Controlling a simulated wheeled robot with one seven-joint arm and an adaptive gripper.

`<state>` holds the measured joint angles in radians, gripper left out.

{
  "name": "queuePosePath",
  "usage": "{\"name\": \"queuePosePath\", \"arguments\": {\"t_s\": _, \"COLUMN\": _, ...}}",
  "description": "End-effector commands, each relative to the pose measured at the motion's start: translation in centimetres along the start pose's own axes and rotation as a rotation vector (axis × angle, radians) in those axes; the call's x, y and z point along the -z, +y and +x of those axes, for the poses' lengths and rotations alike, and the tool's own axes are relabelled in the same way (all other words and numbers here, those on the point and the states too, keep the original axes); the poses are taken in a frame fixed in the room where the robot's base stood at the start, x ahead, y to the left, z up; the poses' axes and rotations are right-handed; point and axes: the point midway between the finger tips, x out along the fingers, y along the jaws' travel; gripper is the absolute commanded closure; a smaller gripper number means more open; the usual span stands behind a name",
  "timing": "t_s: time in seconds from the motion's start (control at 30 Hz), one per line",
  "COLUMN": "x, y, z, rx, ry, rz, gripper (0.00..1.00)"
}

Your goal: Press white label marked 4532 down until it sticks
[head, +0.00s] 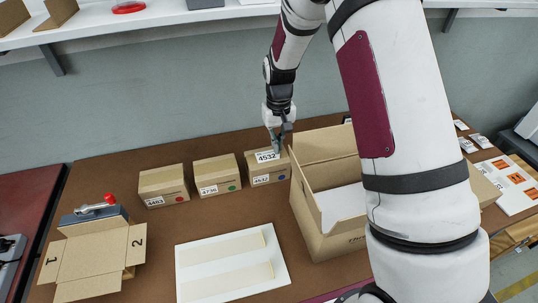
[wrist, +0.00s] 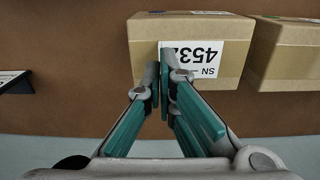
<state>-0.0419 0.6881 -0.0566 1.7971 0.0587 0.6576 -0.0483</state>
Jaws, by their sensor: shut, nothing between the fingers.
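The white label marked 4532 (head: 267,156) lies on top of a small brown carton (head: 268,174) at the back of the table. In the wrist view, the label (wrist: 207,58) appears upside down on the carton (wrist: 144,42). My gripper (head: 277,150) is shut and empty, with its fingertips at the label's right part in the head view. In the wrist view, the fingertips (wrist: 163,68) overlap one edge of the label. I cannot tell whether they touch it. The carton's front also bears a 4532 sticker and a blue dot.
Cartons marked 4736 (head: 215,175) and 4463 (head: 162,187) stand to the left. A larger open box (head: 308,212) stands close on the right.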

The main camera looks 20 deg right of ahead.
Motion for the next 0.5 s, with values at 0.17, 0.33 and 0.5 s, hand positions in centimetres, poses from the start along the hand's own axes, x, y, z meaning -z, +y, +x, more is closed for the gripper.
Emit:
{"name": "queuePosePath", "arguments": {"t_s": 0.17, "x": -0.01, "y": 0.00, "z": 0.38, "rx": 0.000, "ry": -0.001, "rz": 0.000, "gripper": 1.00}}
{"name": "queuePosePath", "arguments": {"t_s": 0.33, "x": -0.03, "y": 0.00, "z": 0.68, "rx": 0.000, "ry": -0.001, "rz": 0.000, "gripper": 1.00}}
{"name": "queuePosePath", "arguments": {"t_s": 0.5, "x": -0.04, "y": 0.00, "z": 0.99, "rx": 0.000, "ry": -0.001, "rz": 0.000, "gripper": 1.00}}
